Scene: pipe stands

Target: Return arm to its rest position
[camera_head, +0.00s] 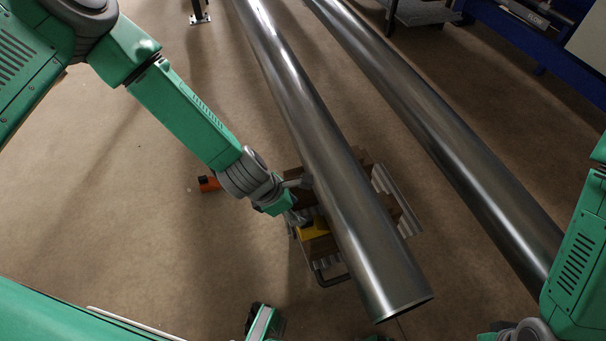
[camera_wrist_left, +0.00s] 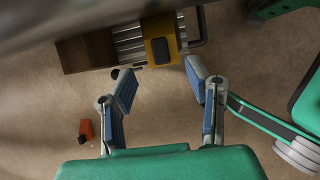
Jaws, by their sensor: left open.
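My left gripper (camera_head: 296,194) reaches in from the left, close beside the nearer metal pipe (camera_head: 335,165) in the head view. In the left wrist view the left gripper (camera_wrist_left: 160,88) has its two fingers spread apart with nothing between them. The underside of a pipe (camera_wrist_left: 90,20) fills the upper left of that view. My right arm shows at the right edge of the head view, but I cannot make out its fingers.
A stand (camera_head: 384,188) with wooden blocks sits under the nearer pipe, with a yellow block (camera_head: 314,229) on it. A second pipe (camera_head: 440,135) runs to the right. An orange object (camera_head: 208,184) lies on the floor. The floor at left is mostly clear.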

